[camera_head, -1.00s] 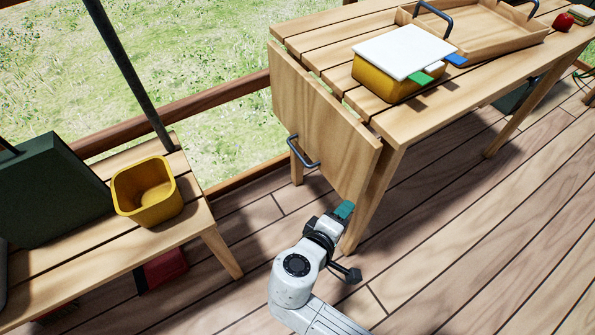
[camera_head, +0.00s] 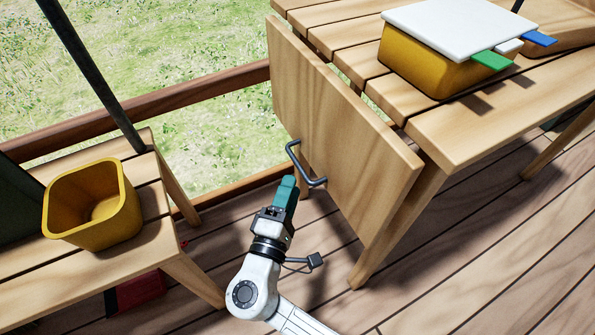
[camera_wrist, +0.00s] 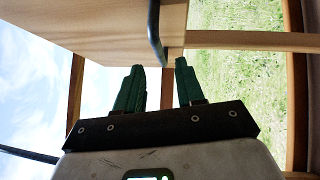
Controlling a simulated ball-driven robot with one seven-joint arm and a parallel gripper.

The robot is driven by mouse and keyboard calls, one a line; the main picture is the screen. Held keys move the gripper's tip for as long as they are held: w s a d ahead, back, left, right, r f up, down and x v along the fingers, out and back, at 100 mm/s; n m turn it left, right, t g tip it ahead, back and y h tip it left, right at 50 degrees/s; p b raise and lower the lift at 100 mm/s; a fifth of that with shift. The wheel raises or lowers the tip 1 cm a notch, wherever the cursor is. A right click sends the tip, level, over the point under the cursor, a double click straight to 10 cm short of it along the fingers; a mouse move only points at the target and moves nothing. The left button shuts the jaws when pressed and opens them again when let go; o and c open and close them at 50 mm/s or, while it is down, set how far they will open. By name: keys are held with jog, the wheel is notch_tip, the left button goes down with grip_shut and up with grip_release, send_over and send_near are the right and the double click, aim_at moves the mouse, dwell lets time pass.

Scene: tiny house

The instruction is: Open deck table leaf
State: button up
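The deck table leaf (camera_head: 340,125) hangs down from the left end of the wooden table (camera_head: 470,125). A dark bar handle (camera_head: 305,165) is fixed near the leaf's lower left edge. My gripper (camera_head: 287,182) has teal fingers and is just below and left of the handle. In the wrist view my gripper (camera_wrist: 157,75) has its fingers apart with nothing between them. The handle (camera_wrist: 154,30) shows just ahead of that gap, along the edge of the leaf (camera_wrist: 90,25). I see no contact with the handle.
A yellow container (camera_head: 420,65) with a white lid (camera_head: 460,28) stands on the table; green and blue tabs stick out under the lid. A yellow bin (camera_head: 95,205) stands on the wooden bench (camera_head: 160,245) at left. A railing (camera_head: 180,95) runs behind. Deck floor (camera_head: 470,260) is clear at right.

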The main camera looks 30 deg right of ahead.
jog(key=shift+b+x, duration=0.6)
jog(key=shift+x, duration=2.15)
jog(key=shift+c, duration=0.2)
grip_shut()
